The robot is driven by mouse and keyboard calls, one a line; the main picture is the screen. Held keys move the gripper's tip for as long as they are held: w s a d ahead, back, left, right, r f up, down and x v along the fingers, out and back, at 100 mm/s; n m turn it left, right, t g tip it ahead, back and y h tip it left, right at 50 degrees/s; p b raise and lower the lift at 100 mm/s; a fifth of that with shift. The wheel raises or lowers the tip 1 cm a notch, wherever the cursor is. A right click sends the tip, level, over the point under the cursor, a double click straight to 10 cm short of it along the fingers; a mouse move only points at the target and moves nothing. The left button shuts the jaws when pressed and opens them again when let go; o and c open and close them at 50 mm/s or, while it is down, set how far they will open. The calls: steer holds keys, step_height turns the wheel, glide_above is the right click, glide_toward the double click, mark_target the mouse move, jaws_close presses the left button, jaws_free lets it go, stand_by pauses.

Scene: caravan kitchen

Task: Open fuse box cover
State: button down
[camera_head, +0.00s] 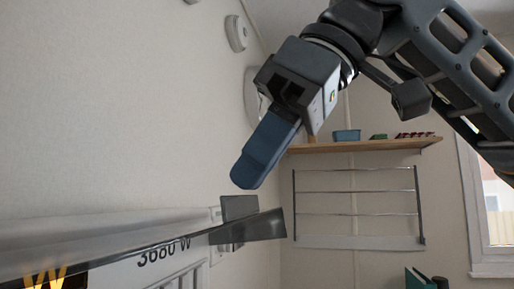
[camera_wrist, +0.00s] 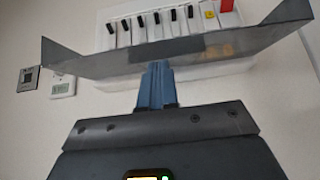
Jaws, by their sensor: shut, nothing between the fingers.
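The fuse box (camera_wrist: 207,64) is a white wall unit in the wrist view, with a row of black switches and a yellow and a red one. Its smoky grey cover (camera_wrist: 110,65) spans the view in front of the lower part of the box, tilted out from it, with the switches exposed above. In the head view the cover (camera_head: 262,227) shows nearly edge-on at lower centre. My gripper (camera_head: 246,180), blue-fingered, is shut and empty just above the cover's end. In the wrist view its fingertips (camera_wrist: 157,66) meet the cover's edge; contact is unclear.
A white panel (camera_head: 170,268) marked "3680 W" is at lower left. Two small wall plates (camera_wrist: 62,85) sit left of the fuse box. A wooden shelf (camera_head: 365,144) and wire rack (camera_head: 357,205) are on the far wall. A window is at right.

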mark_target(250, 217)
steer(key=f+y+b, duration=0.1)
steer(key=d+f+y+b, duration=0.1)
steer(key=b, duration=0.1)
steer(key=f+t+y+b, duration=0.1)
steer(key=b, duration=0.1)
steer(key=shift+s+d+f, duration=0.1)
steer(key=shift+s+d, duration=0.25)
steer(key=shift+s+d+f+b, duration=0.2)
steer(key=shift+d+f+b, duration=0.45)
steer(key=shift+f, duration=0.15)
